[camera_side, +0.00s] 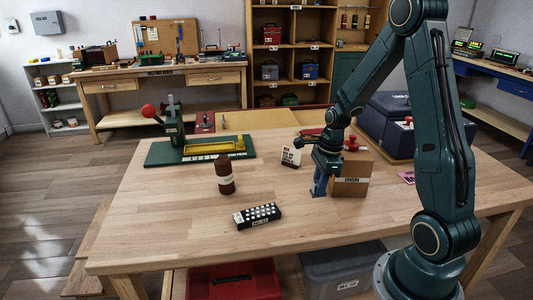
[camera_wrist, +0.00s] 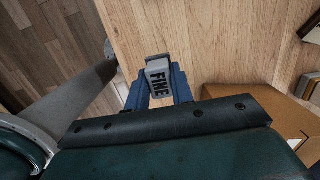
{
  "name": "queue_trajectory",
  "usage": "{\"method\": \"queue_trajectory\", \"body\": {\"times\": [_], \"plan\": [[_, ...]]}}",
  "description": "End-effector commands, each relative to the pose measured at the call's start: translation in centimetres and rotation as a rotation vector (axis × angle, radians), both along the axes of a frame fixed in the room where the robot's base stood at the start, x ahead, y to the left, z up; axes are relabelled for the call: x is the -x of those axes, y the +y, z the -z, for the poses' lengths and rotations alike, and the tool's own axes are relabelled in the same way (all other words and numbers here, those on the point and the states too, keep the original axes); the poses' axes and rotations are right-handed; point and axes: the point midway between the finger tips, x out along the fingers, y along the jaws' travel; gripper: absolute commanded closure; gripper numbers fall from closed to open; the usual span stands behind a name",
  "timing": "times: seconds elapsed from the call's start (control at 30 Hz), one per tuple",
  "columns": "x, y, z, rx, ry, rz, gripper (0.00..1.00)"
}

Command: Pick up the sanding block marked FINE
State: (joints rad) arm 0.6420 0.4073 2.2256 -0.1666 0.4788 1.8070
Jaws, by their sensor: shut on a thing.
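The sanding block (camera_wrist: 158,81) is a small pale grey block with FINE in dark letters on its face. In the wrist view it sits between the two blue fingers of my gripper (camera_wrist: 160,88), which are shut on it. In the side view my gripper (camera_side: 319,188) points down at the table beside a cardboard box, and the block is mostly hidden by the fingers. I cannot tell whether the block is touching the table.
A cardboard box (camera_side: 350,182) stands close to the right of my gripper. A brown bottle (camera_side: 225,179), a black box with white dots (camera_side: 257,216) and a green-based press (camera_side: 172,153) stand to the left. The front of the wooden table (camera_side: 330,225) is clear.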

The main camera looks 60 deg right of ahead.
Motion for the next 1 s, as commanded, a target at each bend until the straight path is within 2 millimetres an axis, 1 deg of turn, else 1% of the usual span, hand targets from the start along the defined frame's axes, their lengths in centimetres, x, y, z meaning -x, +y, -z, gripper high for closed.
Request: {"method": "queue_trajectory", "body": {"times": [0.03,0.2,0.4,0.5,0.7,1.0], "plan": [[-0.1,-0.1,-1.2,0.004,-0.006,0.0,1.0],[-0.1,-0.1,-4.5,0.002,-0.005,0.001,1.0],[-0.1,-0.1,-8.1,0.003,-0.004,0.001,1.0],[0.0,0.0,-9.5,0.001,-0.003,0.0,1.0],[0.0,0.0,-11.0,-0.001,-0.001,0.001,1.0],[0.0,0.0,-11.4,0.0,0.0,0.001,1.0]]}}
